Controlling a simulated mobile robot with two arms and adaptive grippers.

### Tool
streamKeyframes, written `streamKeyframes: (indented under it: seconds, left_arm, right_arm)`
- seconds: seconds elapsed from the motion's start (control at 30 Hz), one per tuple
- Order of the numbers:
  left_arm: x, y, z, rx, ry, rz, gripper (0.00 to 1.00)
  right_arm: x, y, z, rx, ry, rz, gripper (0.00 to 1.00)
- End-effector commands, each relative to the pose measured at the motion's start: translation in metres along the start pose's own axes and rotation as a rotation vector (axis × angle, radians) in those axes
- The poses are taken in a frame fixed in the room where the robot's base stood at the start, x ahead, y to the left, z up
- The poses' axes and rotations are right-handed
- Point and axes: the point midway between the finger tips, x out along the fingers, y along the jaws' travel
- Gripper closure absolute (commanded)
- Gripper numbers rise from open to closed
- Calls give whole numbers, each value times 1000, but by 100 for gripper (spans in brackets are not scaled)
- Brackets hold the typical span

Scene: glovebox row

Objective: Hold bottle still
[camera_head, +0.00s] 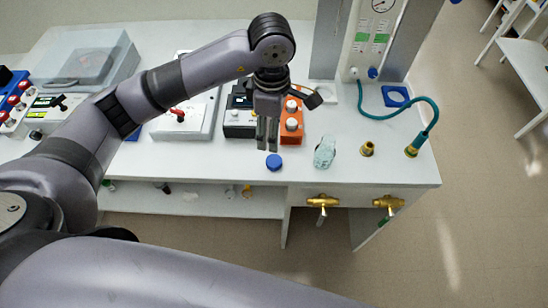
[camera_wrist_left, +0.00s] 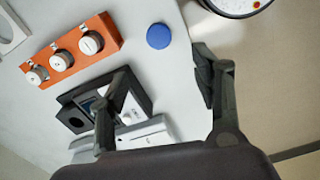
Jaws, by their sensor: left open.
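My left gripper (camera_head: 267,138) points down over the white bench, with its fingers apart and nothing between them; it also shows in the left wrist view (camera_wrist_left: 165,90). A round blue cap-like disc (camera_head: 274,162) lies near the bench's front edge, just in front of the fingers, and also shows in the wrist view (camera_wrist_left: 159,36). I cannot make out a bottle body under it. A pale blue, clear crumpled-looking item (camera_head: 325,152) is to its right; I cannot tell what it is. My right gripper is out of view.
An orange block (camera_head: 291,122) with silver-white knobs or caps stands behind the gripper, beside a dark instrument (camera_head: 240,115). Brass fittings (camera_head: 367,149) and a teal hose (camera_head: 400,106) are at right. Gold valves (camera_head: 322,202) stick out below the bench edge.

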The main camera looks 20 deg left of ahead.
Motion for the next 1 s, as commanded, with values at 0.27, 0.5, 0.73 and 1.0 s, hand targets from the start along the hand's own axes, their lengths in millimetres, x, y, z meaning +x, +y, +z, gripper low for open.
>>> streamKeyframes:
  seconds: [0.27,0.5,0.73,1.0]
  left_arm:
    - [55,-1,0,-1,1,-5,41]
    - [75,0,0,0,0,0,41]
    - [75,0,0,0,-1,1,41]
    - [98,-1,4,-2,0,-7,41]
  right_arm:
    - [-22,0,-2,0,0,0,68]
    - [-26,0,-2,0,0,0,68]
    - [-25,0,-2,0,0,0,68]
    - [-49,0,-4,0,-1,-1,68]
